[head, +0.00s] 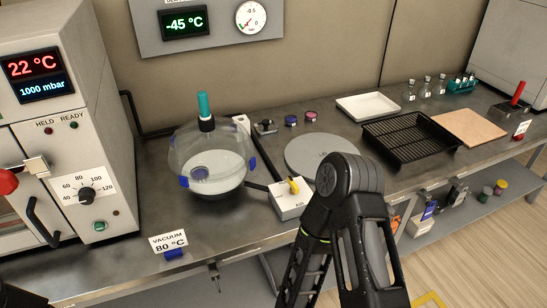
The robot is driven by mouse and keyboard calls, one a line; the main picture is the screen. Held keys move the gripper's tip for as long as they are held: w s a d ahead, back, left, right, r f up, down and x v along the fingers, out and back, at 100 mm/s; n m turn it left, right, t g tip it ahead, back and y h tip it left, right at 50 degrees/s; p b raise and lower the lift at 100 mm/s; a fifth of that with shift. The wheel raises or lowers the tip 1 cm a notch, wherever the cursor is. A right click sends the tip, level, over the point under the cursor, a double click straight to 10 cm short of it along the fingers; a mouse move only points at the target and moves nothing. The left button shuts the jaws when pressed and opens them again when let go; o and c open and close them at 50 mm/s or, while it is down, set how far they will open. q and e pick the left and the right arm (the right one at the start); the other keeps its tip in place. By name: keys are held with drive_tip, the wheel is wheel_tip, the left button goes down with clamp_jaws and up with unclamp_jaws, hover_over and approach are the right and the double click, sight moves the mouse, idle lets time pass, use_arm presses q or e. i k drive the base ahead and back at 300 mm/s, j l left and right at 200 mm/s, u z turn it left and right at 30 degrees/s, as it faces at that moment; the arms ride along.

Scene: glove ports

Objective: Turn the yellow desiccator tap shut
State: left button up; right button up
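The yellow tap (294,186) is a small lever on a white block marked AIR (291,204), at the middle of the bench. A dark tube runs from the block to the glass desiccator (212,150) on its left. The desiccator is a clear dome with blue clamps and a teal-topped fitting (204,105); a small round dish (200,172) shows inside. The lever lies tilted, its upper end toward the back left; I cannot tell its exact setting. My dark right arm rises just right of the block, apart from the tap in the picture. I see neither gripper's fingers.
A grey round lid (318,151) lies behind my arm. An oven (62,130) stands at the left. A VACUUM 80 °C sign (168,243) is at the front edge. A black rack (408,138), white tray (367,104) and tan board (468,127) fill the right side.

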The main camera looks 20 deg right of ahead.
sight(294, 189)
drive_tip(key=k+l+z, duration=0.2)
drive_tip(key=k+l, duration=0.2)
drive_tip(key=z, duration=1.65)
drive_tip(key=k+l, duration=0.05)
drive_tip(key=l, duration=0.05)
